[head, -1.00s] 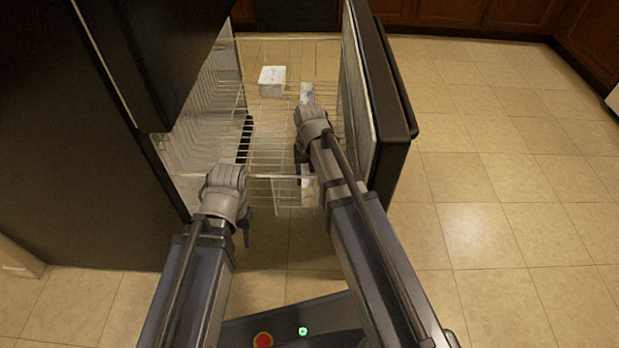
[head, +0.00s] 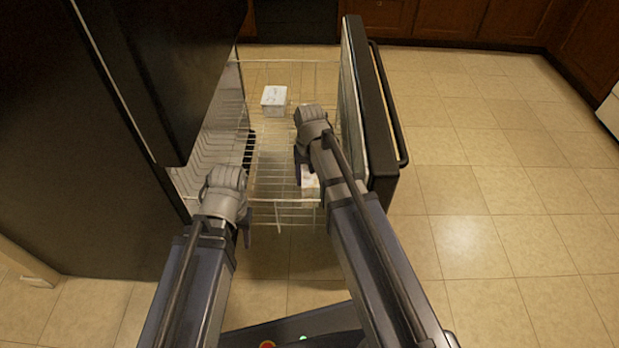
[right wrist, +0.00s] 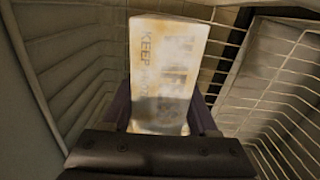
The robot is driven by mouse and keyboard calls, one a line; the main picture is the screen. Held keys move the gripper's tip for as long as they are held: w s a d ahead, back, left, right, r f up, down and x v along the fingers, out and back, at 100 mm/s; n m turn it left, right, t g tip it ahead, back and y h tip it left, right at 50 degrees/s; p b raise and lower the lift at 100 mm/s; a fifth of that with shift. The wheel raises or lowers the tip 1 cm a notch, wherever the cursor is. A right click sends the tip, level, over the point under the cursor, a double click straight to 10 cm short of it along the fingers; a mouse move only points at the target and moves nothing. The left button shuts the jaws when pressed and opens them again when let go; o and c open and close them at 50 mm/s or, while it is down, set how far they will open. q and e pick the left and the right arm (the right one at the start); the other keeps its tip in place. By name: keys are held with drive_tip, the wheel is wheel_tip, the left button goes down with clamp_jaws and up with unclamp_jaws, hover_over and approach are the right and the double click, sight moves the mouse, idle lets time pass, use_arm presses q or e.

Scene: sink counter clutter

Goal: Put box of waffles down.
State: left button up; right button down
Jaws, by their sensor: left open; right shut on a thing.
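The box of waffles is a pale carton with "KEEP" lettering, large in the middle of the right wrist view (right wrist: 165,75). My right gripper (right wrist: 160,118) is shut on its near end. In the head view a white part of the box (head: 310,183) shows below my right gripper (head: 303,165), and my arm hides the rest. The box is over or within the wire basket (head: 270,214) of the pulled-out freezer drawer. I cannot tell whether it touches the wires. My left gripper (head: 246,222) is open and empty at the basket's near left corner.
Another white box (head: 274,101) sits towards the far end of the basket. The black drawer front (head: 372,110) stands upright along the right side. The dark fridge body (head: 80,150) is on the left. Tiled floor (head: 510,200) is clear on the right.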

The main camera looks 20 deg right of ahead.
drive_tip(key=shift+r, duration=0.5)
